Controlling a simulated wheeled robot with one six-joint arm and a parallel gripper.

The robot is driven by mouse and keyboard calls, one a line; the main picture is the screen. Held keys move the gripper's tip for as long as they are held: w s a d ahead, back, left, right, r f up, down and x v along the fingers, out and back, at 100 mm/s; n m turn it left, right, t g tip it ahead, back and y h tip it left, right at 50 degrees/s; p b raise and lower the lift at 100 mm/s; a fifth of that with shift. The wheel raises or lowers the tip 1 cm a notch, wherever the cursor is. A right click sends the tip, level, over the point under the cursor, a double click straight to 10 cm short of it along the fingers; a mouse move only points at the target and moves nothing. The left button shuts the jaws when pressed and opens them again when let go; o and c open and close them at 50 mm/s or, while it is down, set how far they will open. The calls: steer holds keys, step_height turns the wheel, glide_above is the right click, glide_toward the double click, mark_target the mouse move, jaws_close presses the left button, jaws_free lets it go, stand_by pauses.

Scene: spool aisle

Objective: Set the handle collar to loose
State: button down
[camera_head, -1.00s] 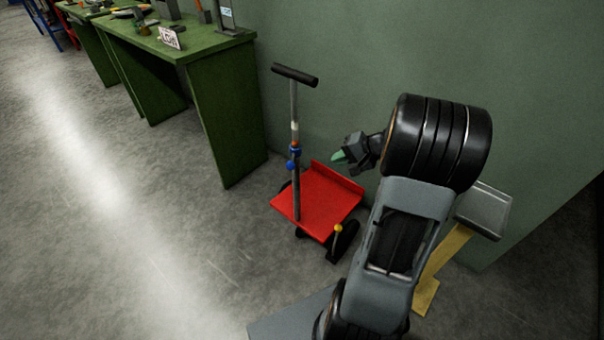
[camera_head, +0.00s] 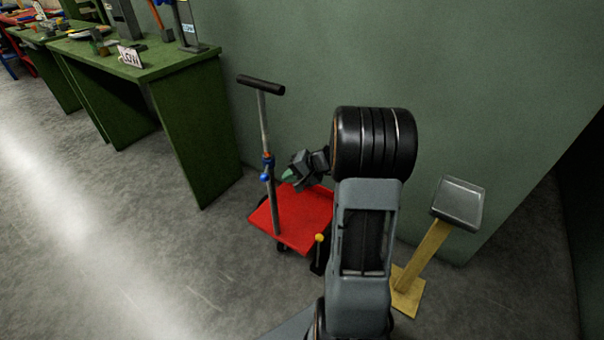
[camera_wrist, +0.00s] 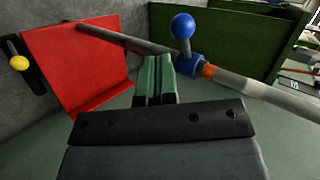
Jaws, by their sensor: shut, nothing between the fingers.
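The blue collar (camera_head: 267,161) sits on the upright post of a red cart, with a blue ball knob (camera_head: 264,177) sticking out from it. In the wrist view the collar (camera_wrist: 189,65) and knob (camera_wrist: 182,26) lie just beyond and right of my fingertips. My gripper (camera_head: 289,175) has green fingers, shut and empty. It is right of the post in the head view, apart from the collar; the fingers also show in the wrist view (camera_wrist: 155,80).
The red cart deck (camera_head: 305,207) has a yellow-tipped lever (camera_head: 319,238) at its front. A green workbench (camera_head: 200,130) stands left, with a "LOW" sign (camera_head: 130,56). A grey-topped yellow pedestal (camera_head: 425,258) stands right. The green wall is behind; floor at left is clear.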

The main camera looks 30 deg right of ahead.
mark_target(266, 174)
steer(key=shift+w+a+f+b, duration=0.2)
steer(key=shift+w+a+f, duration=0.1)
steer(key=shift+w+a, duration=0.55)
steer(key=shift+w+a+f+b, duration=0.2)
steer(key=shift+w+a+f, duration=0.1)
steer(key=shift+w+a, duration=0.5)
steer(key=shift+d, duration=0.1)
